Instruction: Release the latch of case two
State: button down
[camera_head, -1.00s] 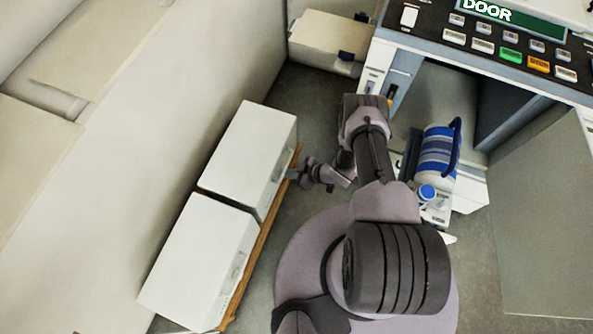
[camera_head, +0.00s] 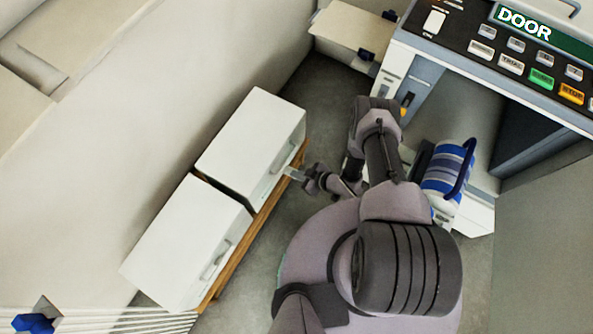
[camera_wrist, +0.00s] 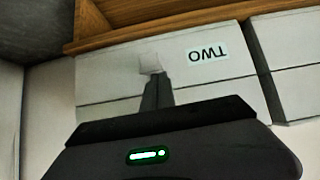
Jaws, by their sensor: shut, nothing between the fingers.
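Case two (camera_head: 245,135) is a white box, the upper of two in the head view, standing on a wooden shelf. In the wrist view case two (camera_wrist: 110,85) appears upside down, with a label "TWO" (camera_wrist: 208,54) and a seam across its front. A small pale latch (camera_wrist: 150,62) sits on that front beside the label. My gripper (camera_wrist: 157,82) is shut and empty, its fingertips right at the latch, partly covering it. I cannot tell whether they touch. In the head view my gripper (camera_head: 293,173) is close to the front of case two.
A second white case (camera_head: 185,240) stands beside case two with a narrow gap. The wooden shelf edge (camera_head: 237,262) runs along their fronts. A control panel marked DOOR (camera_head: 520,60) and a blue-striped container (camera_head: 445,172) are on the right. A blue knob-like object (camera_head: 33,322) is at bottom left.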

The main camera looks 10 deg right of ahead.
jog(key=shift+s+d+f, duration=0.35)
jog(key=shift+s+f, duration=0.3)
jog(key=shift+f, duration=0.1)
jog(key=p+v, duration=0.4)
jog(key=v, duration=0.8)
jog(key=shift+s+d+f, duration=0.2)
jog(key=shift+s+d, duration=0.2)
jog(key=shift+d, duration=0.05)
